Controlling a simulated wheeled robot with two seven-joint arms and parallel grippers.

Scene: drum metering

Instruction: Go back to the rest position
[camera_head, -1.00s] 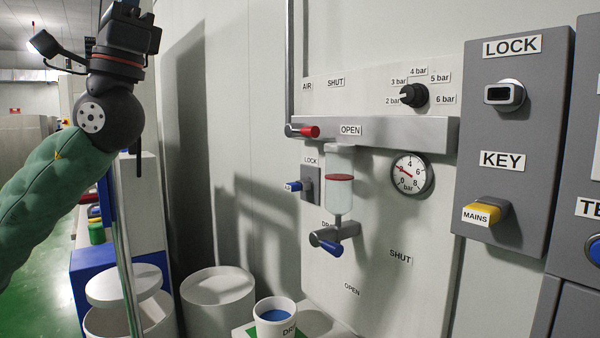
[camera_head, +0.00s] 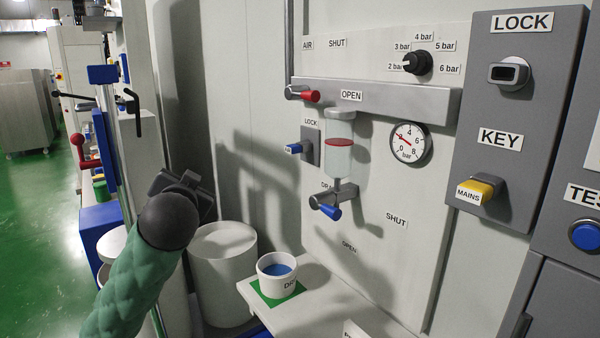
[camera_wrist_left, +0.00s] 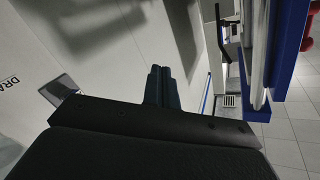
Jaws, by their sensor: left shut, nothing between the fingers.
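My left arm, with a green sleeve and a black wrist, comes in from the lower left in the head view. Its gripper (camera_head: 180,182) is mostly hidden behind the wrist, in front of the wall and left of the panel. In the left wrist view the two dark fingers (camera_wrist_left: 161,87) lie together, shut and empty. My right gripper is in neither view.
The panel carries a red-handled valve (camera_head: 303,94), a filter bowl (camera_head: 339,160), a blue drain handle (camera_head: 330,212), a gauge (camera_head: 408,143) and a black knob (camera_head: 417,62). A drain cup (camera_head: 277,276) stands on a shelf (camera_head: 325,310) beside a white drum (camera_head: 222,275).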

